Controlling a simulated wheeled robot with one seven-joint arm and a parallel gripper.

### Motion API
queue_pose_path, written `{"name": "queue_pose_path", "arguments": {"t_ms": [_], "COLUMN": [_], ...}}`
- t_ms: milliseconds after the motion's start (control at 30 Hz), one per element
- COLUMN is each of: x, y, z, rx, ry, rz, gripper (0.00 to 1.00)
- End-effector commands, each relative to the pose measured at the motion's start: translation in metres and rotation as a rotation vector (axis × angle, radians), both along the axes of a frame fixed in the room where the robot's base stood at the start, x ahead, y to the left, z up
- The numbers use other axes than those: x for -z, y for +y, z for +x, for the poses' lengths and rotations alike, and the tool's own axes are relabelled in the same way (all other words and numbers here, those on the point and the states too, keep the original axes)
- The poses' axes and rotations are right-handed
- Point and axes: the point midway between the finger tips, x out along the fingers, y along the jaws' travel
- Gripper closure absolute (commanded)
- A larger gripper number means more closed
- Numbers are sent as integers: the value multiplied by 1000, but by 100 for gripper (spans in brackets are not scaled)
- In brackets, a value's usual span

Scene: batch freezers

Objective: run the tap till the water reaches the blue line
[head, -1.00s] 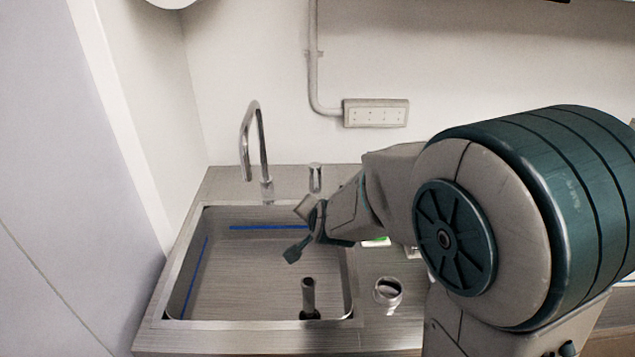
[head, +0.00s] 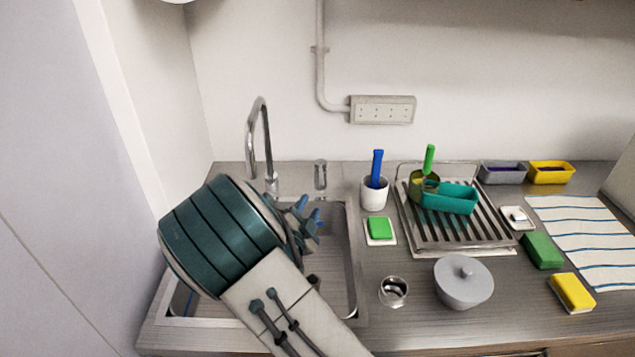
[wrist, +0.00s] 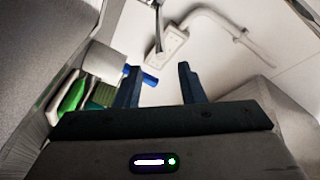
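The chrome tap (head: 262,135) stands behind the sink with its spout arching over it. No stream shows under the spout, though my arm hides the area lower down. A short chrome knob (head: 320,174) stands to the tap's right. The steel sink (head: 355,265) is largely hidden behind my arm. Only a scrap of the blue line (head: 190,302) shows at its left wall; the water level cannot be told. My gripper (head: 312,216) is over the sink's back right part, below the knob in the picture. In the wrist view its fingers (wrist: 160,85) are apart with nothing between them.
Right of the sink are a white cup with a blue-handled brush (head: 374,193), a green sponge (head: 380,229), a metal strainer (head: 393,292) and a grey lidded pot (head: 463,282). A drying rack (head: 457,244) stands behind. A wall closes off the left side.

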Motion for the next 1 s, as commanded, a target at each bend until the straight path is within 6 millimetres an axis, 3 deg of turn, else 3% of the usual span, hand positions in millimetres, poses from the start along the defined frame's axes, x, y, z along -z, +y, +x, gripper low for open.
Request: {"name": "queue_pose_path", "arguments": {"t_ms": [300, 500, 700, 967, 1000], "x": [-3, -2, -1, 0, 0], "y": [-21, -30, -32, -32, -32], "z": [65, 94, 106, 107, 107], "rx": [-1, -3, -6, -6, -6], "ry": [1, 2, 2, 2, 2], "rz": [-3, -2, 0, 0, 0], "gripper": [64, 64, 64, 64, 73]}}
